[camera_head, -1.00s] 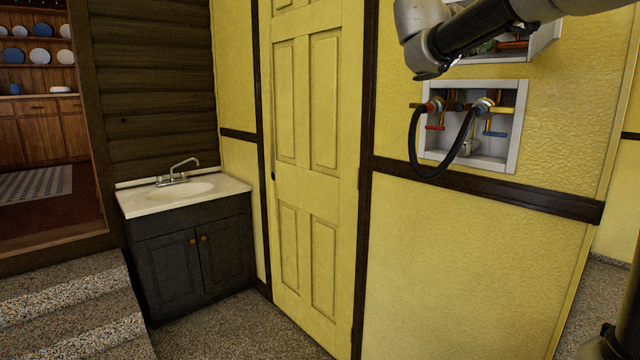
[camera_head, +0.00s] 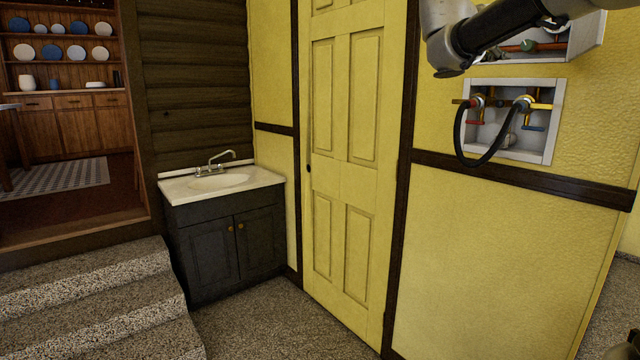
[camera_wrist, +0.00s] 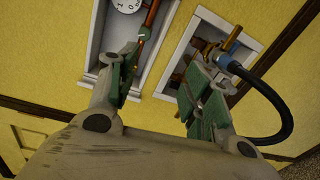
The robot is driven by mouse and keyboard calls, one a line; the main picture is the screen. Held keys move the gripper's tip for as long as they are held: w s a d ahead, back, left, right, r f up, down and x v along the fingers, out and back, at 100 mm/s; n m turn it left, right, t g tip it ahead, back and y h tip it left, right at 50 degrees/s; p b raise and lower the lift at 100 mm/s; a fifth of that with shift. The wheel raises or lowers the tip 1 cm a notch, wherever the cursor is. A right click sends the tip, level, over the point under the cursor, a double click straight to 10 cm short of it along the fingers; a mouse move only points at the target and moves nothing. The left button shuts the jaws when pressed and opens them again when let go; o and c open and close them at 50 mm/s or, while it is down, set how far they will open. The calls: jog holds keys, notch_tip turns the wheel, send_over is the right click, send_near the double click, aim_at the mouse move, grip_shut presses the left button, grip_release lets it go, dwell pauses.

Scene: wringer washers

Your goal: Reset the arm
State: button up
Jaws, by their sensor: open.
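My gripper (camera_wrist: 160,90) shows in the wrist view with its two green-padded fingers spread apart and nothing between them. Beyond the fingers is the yellow wall with two white recessed boxes. My arm (camera_head: 495,30) crosses the upper right of the head view. The fingers themselves are not seen there.
A wall valve box (camera_head: 553,148) with red and blue handles and a looped black hose (camera_head: 483,163) is below my arm. An upper box (camera_head: 585,45) is partly behind it. A yellow door (camera_head: 345,190), sink cabinet (camera_head: 228,240) and carpeted steps (camera_head: 100,290) are to the left.

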jog(key=s+d+f+m+g+y, duration=0.1)
jog(key=s+f+g+y, duration=0.3)
jog(key=f, duration=0.6)
jog(key=s+d+f+m+g+y, duration=0.15)
jog(key=s+f, duration=0.35)
jog(key=f, duration=0.5)
jog(key=s+a+f+m+y, duration=0.3)
jog(key=s+f, duration=0.5)
jog(key=s, duration=0.5)
jog(key=s+a+f+m+y, duration=0.3)
jog(key=s+f+y, duration=0.2)
jog(key=s, duration=0.7)
notch_tip(320, 180, down, 3)
jog(key=shift+s+a+r+g, duration=0.1)
jog(key=shift+s+a+g, duration=0.2)
jog(key=shift+s+g, duration=0.1)
jog(key=shift+m, duration=0.25)
